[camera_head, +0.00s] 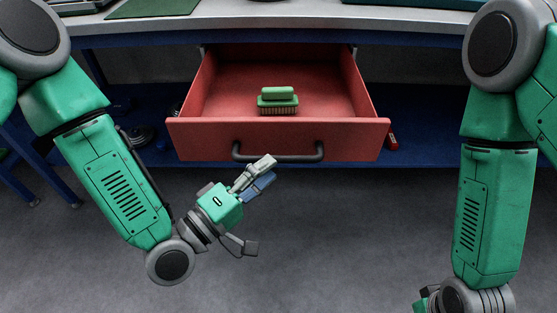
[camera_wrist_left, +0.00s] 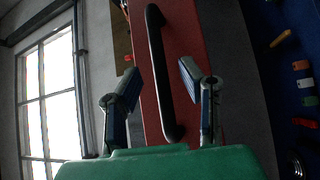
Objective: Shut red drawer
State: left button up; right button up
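The red drawer (camera_head: 345,135) is pulled out from under the workbench in the head view. A dark bar handle (camera_head: 290,158) is on its front. In the left wrist view the drawer front (camera_wrist_left: 187,28) is ahead, with the handle (camera_wrist_left: 158,75) running lengthwise between the fingers. My left gripper (camera_head: 267,170) is just in front of and below the handle; it also shows in the left wrist view (camera_wrist_left: 161,80). Its two fingers are apart and hold nothing. Whether they touch the handle is unclear. My right arm hangs at the right; its fingers are out of frame.
A green brush (camera_head: 278,101) lies inside the drawer. The workbench top (camera_head: 270,18) is above, with a green mat (camera_head: 152,8) on it. A blue lower shelf (camera_head: 430,160) is behind. A small red object (camera_head: 393,141) is right of the drawer. The floor in front is clear.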

aim_at(279, 157)
pick_arm(q)
jog(key=x, duration=0.3)
jog(key=shift+w, duration=0.15)
jog(key=shift+w+a, duration=0.15)
jog(key=shift+a, duration=0.45)
jog(key=shift+d, duration=0.6)
grip_shut()
jog(key=shift+d, duration=0.15)
